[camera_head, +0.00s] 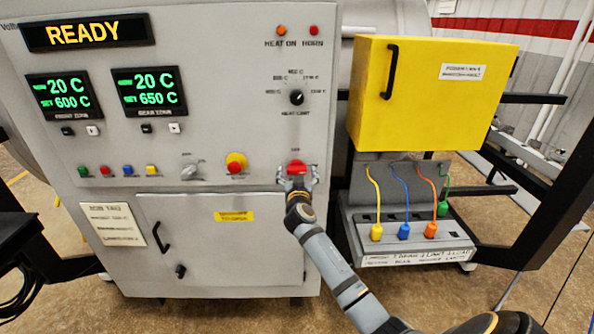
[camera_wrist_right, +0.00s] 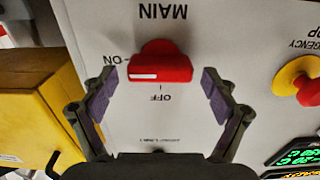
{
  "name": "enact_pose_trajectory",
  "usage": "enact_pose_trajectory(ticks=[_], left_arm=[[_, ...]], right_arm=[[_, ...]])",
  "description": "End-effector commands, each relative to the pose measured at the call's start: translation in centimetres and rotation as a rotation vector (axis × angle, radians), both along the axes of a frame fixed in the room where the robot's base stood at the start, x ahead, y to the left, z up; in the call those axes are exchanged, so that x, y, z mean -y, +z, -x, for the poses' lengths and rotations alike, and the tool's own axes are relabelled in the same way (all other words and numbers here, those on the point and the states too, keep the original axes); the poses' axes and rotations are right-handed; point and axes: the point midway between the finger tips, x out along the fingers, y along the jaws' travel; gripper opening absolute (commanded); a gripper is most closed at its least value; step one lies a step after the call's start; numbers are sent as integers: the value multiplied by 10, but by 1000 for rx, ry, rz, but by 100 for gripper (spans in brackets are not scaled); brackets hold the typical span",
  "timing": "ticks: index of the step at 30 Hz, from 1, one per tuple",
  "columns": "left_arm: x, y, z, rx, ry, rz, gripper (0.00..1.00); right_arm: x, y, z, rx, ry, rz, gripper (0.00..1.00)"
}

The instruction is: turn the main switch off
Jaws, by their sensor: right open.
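The red main switch (camera_head: 296,167) sits at the lower right of the grey furnace panel, under an OFF label. In the right wrist view, which is turned upside down, the red knob (camera_wrist_right: 160,62) lies crosswise with its white mark towards the ON label at the left. The OFF label (camera_wrist_right: 160,97) is on the side nearer my gripper. My right gripper (camera_head: 297,183) is at the panel just at the switch. In the wrist view its open fingers (camera_wrist_right: 158,92) stand on either side, short of the knob, with nothing between the pads. My left gripper is not in view.
A red and yellow emergency stop (camera_head: 236,163) is left of the switch, and the heat limit dial (camera_head: 296,97) is above. A yellow box (camera_head: 425,100) and a grey connector box (camera_head: 415,238) with coloured plugs stand to the right. The display reads READY.

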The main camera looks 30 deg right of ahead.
Motion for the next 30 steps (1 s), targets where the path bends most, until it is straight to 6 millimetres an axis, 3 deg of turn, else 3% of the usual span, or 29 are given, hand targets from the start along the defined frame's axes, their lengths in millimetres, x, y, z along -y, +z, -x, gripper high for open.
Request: enact_pose_trajectory(ticks=[6, 18, 30], left_arm=[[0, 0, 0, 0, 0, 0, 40], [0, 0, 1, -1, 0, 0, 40], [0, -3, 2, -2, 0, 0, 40]], right_arm=[[0, 0, 0, -1, 0, 1, 87], [0, -1, 0, -1, 0, 0, 32], [-1, -1, 0, -47, 0, 77, 32]])
